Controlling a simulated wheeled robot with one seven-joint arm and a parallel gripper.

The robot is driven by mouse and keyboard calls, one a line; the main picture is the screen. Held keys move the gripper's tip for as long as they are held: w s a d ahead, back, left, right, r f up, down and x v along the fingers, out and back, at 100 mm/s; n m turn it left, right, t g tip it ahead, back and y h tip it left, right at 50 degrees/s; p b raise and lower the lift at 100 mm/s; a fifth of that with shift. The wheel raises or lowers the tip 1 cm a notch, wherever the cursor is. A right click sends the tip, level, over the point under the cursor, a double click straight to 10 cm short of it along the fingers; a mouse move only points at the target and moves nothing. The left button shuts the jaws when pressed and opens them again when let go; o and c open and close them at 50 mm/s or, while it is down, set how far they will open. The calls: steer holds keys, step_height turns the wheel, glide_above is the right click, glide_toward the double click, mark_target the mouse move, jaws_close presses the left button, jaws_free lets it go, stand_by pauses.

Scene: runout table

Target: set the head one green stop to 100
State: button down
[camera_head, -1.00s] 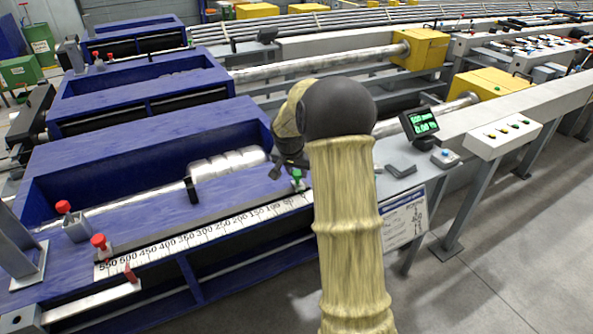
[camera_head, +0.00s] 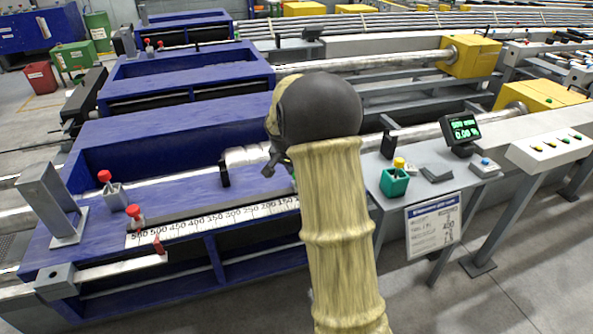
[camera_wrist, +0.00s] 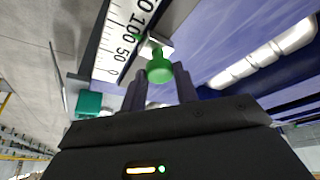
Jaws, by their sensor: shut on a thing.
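The head one green stop (camera_wrist: 159,68) is a round green knob on a small pale base beside the scale. My gripper (camera_wrist: 160,86) has one finger on each side of this knob and is shut on it. In the wrist view the stop stands beside the scale (camera_wrist: 113,42) near the 50 and 100 marks; I cannot read its exact setting. In the head view only a sliver of green shows at the edge of my arm, which hides my fingertips and the low end of the scale (camera_head: 215,223).
Red-knobbed stops (camera_head: 135,214) stand at the scale's high end. A teal holder (camera_head: 394,182) with a yellow-topped item, a display (camera_head: 462,131) and a printed sign (camera_head: 433,226) are right of my arm. A round bar (camera_head: 250,155) lies behind the scale.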

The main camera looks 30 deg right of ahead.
steer(key=c, duration=1.1)
jaws_free()
steer(key=p+v, duration=0.1)
steer(key=v, duration=1.6)
steer(key=shift+a+r+p, duration=0.15)
steer(key=shift+p, duration=0.15)
